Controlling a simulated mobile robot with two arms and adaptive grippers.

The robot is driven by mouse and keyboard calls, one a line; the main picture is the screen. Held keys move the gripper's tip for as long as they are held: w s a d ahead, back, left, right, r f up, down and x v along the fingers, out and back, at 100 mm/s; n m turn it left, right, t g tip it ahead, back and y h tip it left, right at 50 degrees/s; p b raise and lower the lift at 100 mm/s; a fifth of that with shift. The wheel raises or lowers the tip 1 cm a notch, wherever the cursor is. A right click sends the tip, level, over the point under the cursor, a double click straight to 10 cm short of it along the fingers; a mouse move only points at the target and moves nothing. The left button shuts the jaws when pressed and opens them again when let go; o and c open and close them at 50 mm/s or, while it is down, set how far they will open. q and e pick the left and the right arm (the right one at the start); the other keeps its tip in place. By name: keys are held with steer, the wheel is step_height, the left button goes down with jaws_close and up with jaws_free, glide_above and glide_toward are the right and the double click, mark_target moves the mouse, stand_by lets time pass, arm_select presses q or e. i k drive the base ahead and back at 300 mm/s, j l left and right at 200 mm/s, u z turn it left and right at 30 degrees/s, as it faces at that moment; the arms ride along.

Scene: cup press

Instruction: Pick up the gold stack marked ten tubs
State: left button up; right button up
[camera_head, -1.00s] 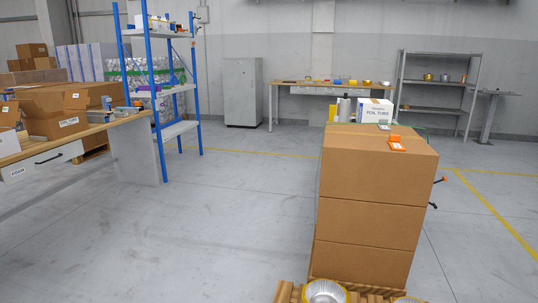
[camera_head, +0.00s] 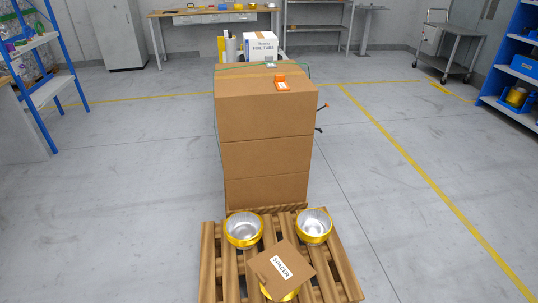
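Two gold-rimmed round tub stacks with silver insides stand on a wooden pallet (camera_head: 208,262). One gold stack (camera_head: 243,229) is at the left and one gold stack (camera_head: 314,226) is at the right, both near the pallet's far end. A third gold stack (camera_head: 281,294) shows only as a gold edge under a tilted brown card (camera_head: 277,257) with a white label reading SPACER. I cannot read a ten-tub mark on any stack. Neither of my grippers is in view.
Several brown cartons (camera_head: 267,157) are piled just behind the gold stacks, with an orange device (camera_head: 282,82) and a white FOIL TUBS box (camera_head: 260,46) on or behind them. Blue shelving (camera_head: 517,70) stands at right. Grey floor (camera_head: 390,220) is open on both sides.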

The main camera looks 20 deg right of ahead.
mark_target(314, 225)
steer(key=z, duration=1.05)
